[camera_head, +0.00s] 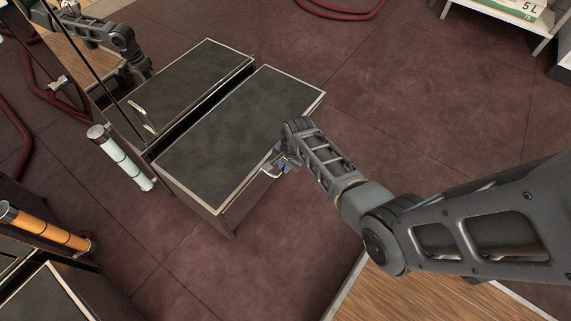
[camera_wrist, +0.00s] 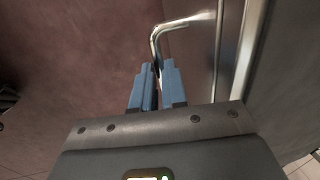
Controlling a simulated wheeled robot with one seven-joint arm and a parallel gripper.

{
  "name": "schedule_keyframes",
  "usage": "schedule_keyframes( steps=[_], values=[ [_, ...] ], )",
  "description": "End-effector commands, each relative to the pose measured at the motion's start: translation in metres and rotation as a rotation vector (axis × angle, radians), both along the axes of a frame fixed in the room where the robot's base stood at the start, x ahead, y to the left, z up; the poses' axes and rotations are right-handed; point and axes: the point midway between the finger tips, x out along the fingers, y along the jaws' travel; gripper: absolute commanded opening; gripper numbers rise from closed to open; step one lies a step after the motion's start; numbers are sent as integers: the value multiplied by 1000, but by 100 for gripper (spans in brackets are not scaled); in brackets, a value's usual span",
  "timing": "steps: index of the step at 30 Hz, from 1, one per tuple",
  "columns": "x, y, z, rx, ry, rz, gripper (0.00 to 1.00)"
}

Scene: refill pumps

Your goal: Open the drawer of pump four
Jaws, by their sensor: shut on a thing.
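A dark-topped drawer box (camera_head: 240,135) with light metal edges stands out in the middle of the head view. A bent metal handle (camera_head: 270,171) sits on its right face, and it also shows in the wrist view (camera_wrist: 158,34). My gripper (camera_head: 286,164) is at that handle, and its blue fingers (camera_wrist: 156,70) are closed around the handle's near end. The part of the handle between the fingers is hidden. A dark gap runs along the box's left side. No pump number can be read.
A glossy dark panel (camera_head: 190,88) lies left of the box. A white post (camera_head: 120,157) and an orange post (camera_head: 46,228) stand at the left. A white shelf (camera_head: 497,14) stands at the top right. The reddish tiled floor (camera_head: 420,100) right of the box is clear.

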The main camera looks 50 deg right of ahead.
Motion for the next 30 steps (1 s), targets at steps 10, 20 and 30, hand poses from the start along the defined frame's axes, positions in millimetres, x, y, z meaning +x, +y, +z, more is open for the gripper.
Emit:
schedule_keyframes(
  steps=[10,20,30],
  values=[
    [-20,0,4,2,5,-1,0],
    [-109,-3,7,2,8,-4,0],
    [-195,-6,3,1,4,-3,0]
  ],
)
